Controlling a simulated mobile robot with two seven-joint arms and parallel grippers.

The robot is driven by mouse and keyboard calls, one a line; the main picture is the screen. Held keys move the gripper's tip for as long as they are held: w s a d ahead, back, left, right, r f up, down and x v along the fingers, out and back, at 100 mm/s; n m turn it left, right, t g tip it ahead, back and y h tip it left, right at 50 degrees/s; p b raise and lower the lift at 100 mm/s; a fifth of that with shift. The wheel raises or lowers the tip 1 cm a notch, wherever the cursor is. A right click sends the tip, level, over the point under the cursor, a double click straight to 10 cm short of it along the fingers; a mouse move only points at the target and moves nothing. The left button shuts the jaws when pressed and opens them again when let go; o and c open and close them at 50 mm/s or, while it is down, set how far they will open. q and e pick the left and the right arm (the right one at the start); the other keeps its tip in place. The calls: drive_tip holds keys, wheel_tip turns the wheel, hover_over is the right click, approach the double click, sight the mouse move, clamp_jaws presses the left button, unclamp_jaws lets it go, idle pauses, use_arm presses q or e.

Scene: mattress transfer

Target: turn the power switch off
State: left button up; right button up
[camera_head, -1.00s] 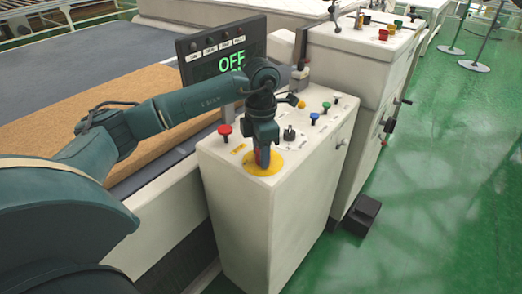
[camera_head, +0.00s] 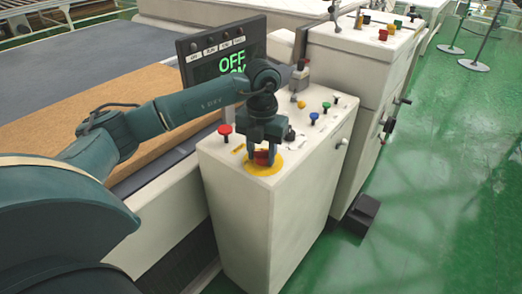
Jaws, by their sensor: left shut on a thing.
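The power switch (camera_head: 262,157) is a red knob on a round yellow plate (camera_head: 264,168) at the near end of the white control box. My left gripper (camera_head: 264,158) points down over it, with a finger on each side of the knob, shut on it. The gripper hides part of the knob. A dark display (camera_head: 222,52) behind the box shows green "OFF" with part of "ON" below it. My right gripper is not in view.
The white control box (camera_head: 236,210) also carries a red button (camera_head: 225,130), a black knob (camera_head: 290,134), and blue, green and yellow buttons. A second white cabinet (camera_head: 345,70) stands behind it.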

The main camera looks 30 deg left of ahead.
sight(263, 152)
use_arm(q)
drive_tip(key=shift+o, duration=0.2)
drive_tip(key=shift+d+n, duration=0.2)
drive_tip(key=shift+n, duration=0.4)
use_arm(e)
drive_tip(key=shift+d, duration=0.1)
use_arm(q)
drive_tip(key=o, duration=0.9)
drive_tip(key=shift+a+r, duration=0.1)
drive_tip(key=shift+r, duration=0.25)
wheel_tip(263, 152, up, 12)
drive_tip(key=shift+r, duration=0.25)
